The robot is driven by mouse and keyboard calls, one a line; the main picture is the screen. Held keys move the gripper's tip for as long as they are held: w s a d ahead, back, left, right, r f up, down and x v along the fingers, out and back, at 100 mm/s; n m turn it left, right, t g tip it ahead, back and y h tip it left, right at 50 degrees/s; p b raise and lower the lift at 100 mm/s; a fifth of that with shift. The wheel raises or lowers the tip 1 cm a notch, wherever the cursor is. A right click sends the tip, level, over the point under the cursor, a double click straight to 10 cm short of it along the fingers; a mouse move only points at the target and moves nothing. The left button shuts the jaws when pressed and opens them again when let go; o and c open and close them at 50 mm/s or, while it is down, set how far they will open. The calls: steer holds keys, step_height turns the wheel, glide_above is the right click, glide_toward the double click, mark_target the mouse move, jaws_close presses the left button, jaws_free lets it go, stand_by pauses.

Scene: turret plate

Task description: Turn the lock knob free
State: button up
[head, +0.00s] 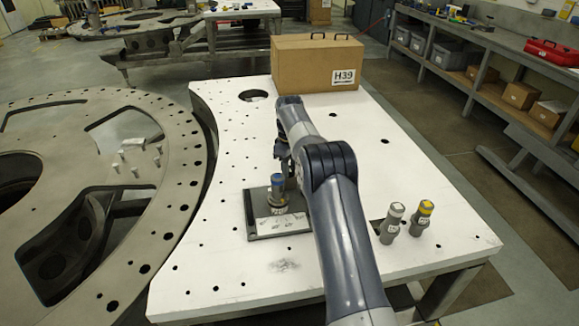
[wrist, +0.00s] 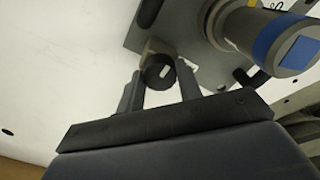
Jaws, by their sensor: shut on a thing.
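The lock knob (wrist: 159,74) is a dark round knob with a pale mark, at the edge of a grey plate in the wrist view. My gripper (wrist: 160,80) has one finger on each side of it and is shut on it. A grey cylinder with a blue band (wrist: 283,42) stands on the plate, right of the knob. In the head view the cylinder (head: 278,188) stands on the grey fixture plate (head: 254,223). My gripper is behind it there, partly hidden by my arm, and the knob cannot be made out.
The white table (head: 400,150) has a cardboard box (head: 305,65) at the back. Two grey cylinders, one white-topped (head: 392,224) and one yellow-topped (head: 421,219), stand at the front right. A large metal ring (head: 165,215) lies to the left. The table's right middle is clear.

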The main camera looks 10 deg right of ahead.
steer(key=o, duration=1)
step_height(320, 180, up, 11)
steer(key=shift+f, duration=0.15)
stand_by(0.4)
step_height(320, 180, down, 11)
steer(key=shift+r, duration=0.1)
stand_by(0.5)
